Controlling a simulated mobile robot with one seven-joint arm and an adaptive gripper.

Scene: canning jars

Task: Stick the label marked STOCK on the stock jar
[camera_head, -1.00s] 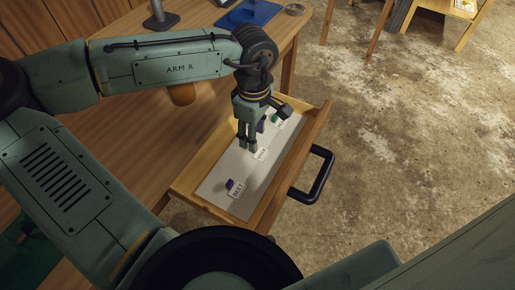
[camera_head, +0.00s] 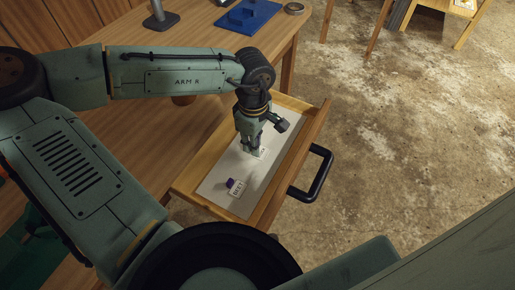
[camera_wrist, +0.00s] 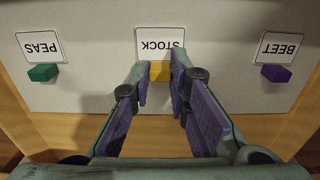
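The STOCK label (camera_wrist: 160,38) is a small white card lying on the pale liner of the open drawer. It reads upside down in the wrist view. A yellow block (camera_wrist: 160,71) is at its near edge. My gripper (camera_wrist: 161,72) points down over it, one finger on each side of the yellow block. I cannot tell if the pads press on the block. In the head view my gripper (camera_head: 254,153) is low in the drawer and hides most of this label. The stock jar cannot be made out in any view.
The drawer (camera_head: 265,208) has raised wooden walls around my gripper. The PEAS label (camera_wrist: 40,46) with a green block and the BEET label (camera_wrist: 280,47) with a purple block lie on either side. A blue tray (camera_head: 247,17) is on the table's far end.

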